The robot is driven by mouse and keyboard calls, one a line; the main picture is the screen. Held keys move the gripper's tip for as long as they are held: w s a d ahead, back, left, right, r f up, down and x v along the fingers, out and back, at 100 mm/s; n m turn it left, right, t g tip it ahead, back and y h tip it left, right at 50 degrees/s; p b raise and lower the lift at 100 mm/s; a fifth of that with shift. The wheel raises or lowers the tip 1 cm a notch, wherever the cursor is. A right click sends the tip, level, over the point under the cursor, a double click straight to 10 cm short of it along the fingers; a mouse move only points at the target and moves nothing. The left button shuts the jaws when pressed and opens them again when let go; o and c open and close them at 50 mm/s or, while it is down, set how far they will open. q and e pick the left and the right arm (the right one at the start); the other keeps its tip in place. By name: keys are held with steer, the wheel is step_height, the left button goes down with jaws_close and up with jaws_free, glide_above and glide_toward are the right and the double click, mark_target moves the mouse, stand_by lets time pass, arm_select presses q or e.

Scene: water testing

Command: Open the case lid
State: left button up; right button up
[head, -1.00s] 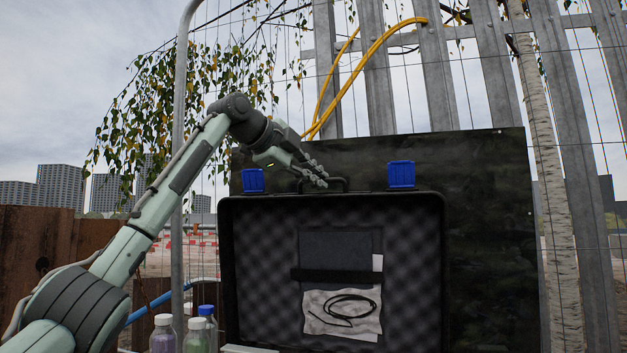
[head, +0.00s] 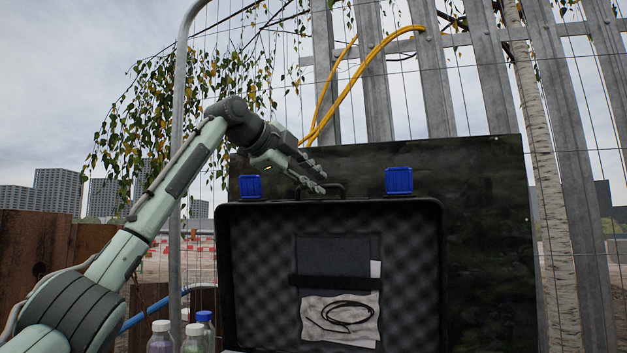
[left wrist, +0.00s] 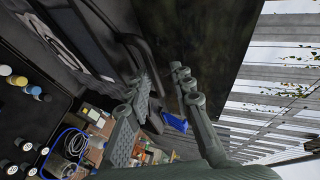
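The black case lid (head: 432,270) stands upright and open in the head view, showing its grey foam lining. A pocket with a pale sheet (head: 318,330) and a coiled black cable (head: 345,312) is on the lining. Two blue latches (head: 250,187) (head: 399,180) stick up from its top edge, and the black handle (head: 333,190) sits between them. My left gripper (head: 323,181) is at the handle, fingers apart. In the left wrist view the open fingers (left wrist: 160,76) are near the handle (left wrist: 140,52), with nothing clearly gripped. My right gripper is out of view.
A dark panel (head: 485,240) stands close behind the lid, with a metal fence (head: 490,80) beyond. Capped bottles (head: 160,340) stand left of the lid. The left wrist view shows more bottles (left wrist: 18,80) and assorted items with a blue cable (left wrist: 65,135) below.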

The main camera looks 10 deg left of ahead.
arm_select(q)
steer(key=v, duration=1.2)
steer(key=shift+c, duration=0.4)
